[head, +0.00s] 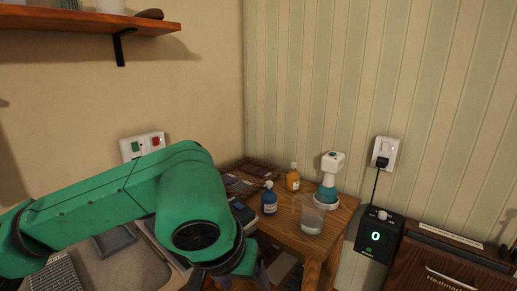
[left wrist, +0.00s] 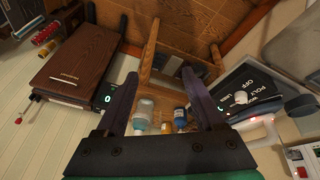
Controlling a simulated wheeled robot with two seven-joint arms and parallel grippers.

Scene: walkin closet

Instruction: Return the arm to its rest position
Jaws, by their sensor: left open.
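My left arm (head: 120,195), green, reaches in from the left of the head view and bends down at its wrist in front of the small wooden table. The left gripper (left wrist: 160,100) shows in the left wrist view with its two dark fingers spread apart and nothing held between them. Beyond the fingers, the wrist view shows a clear container (left wrist: 144,112) and a blue bottle (left wrist: 180,119) on the table. In the head view the fingers are mostly hidden behind the wrist. My right gripper is in neither view.
The wooden table (head: 335,217) holds a blue bottle (head: 269,198), an orange bottle (head: 293,178), a clear container (head: 312,216) and a white-and-teal device (head: 328,181). A black control box (head: 377,237) and a dark wooden case (head: 450,262) stand right. A shelf (head: 80,22) hangs upper left.

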